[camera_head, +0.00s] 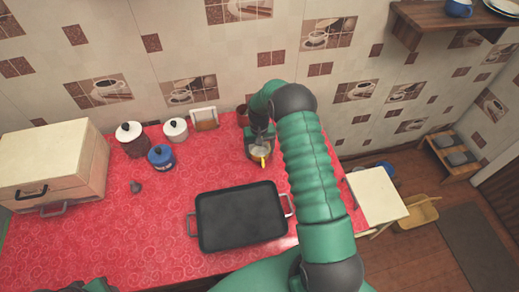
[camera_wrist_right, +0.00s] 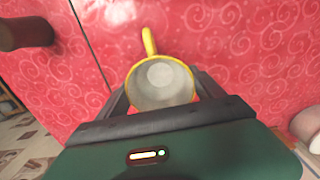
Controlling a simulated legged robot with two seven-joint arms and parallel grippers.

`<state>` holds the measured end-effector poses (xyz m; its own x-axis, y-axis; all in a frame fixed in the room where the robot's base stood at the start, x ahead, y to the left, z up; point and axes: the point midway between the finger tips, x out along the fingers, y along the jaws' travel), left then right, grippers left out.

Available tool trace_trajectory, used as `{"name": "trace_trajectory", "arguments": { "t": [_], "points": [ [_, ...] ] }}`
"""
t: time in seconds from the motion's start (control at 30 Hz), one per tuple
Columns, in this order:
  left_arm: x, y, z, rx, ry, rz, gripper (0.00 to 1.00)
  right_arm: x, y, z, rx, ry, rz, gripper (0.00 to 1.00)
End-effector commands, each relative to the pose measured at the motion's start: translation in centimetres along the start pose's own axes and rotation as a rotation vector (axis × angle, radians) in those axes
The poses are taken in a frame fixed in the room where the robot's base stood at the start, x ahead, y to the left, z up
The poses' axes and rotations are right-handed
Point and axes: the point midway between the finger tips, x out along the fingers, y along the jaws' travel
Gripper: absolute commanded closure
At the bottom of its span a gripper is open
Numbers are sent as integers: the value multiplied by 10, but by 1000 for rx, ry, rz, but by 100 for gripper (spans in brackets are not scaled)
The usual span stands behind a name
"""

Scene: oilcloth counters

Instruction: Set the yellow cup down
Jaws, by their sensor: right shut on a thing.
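The yellow cup (camera_wrist_right: 160,82) has a pale grey inside and a yellow handle pointing up in the right wrist view. It sits between the dark fingers of my right gripper (camera_wrist_right: 163,95), which is shut on it. In the head view the cup (camera_head: 262,152) shows below my right gripper (camera_head: 260,138), over the back right of the red counter (camera_head: 165,225). Its opening faces up. I cannot tell whether its base touches the counter. A little of my left arm shows at the bottom left edge; its fingers cannot be made out.
A black tray (camera_head: 240,217) lies in front of the cup. A brown-red cup (camera_head: 243,115) stands behind it, near the wall. Counter between jars and tray is mostly clear.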

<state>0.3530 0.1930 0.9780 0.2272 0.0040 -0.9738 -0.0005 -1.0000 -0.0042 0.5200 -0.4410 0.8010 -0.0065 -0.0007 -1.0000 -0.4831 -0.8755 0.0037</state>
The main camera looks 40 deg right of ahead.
Motion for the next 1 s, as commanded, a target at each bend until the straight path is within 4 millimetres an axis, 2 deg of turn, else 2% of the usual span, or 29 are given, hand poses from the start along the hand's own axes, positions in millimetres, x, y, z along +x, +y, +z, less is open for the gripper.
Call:
{"name": "trace_trajectory", "arguments": {
  "t": [0.03,0.2,0.47,0.57,0.67,0.9,1.0],
  "points": [
    [0,0,0,0,0,0,64,0,-1,1,-1,-1,0,20],
    [0,0,0,0,0,0,64,0,-1,1,-1,-1,0,1],
    [0,0,0,0,0,0,64,0,0,0,-1,-1,-1,1],
    [1,0,0,0,0,0,64,-8,0,0,-1,1,-1,1],
    [3,0,1,0,0,0,64,-27,0,-1,-1,4,-1,1],
    [8,0,2,0,0,0,64,-89,0,0,0,4,0,1],
    [8,0,2,0,0,0,64,-107,0,0,0,3,0,1]
  ]
}}
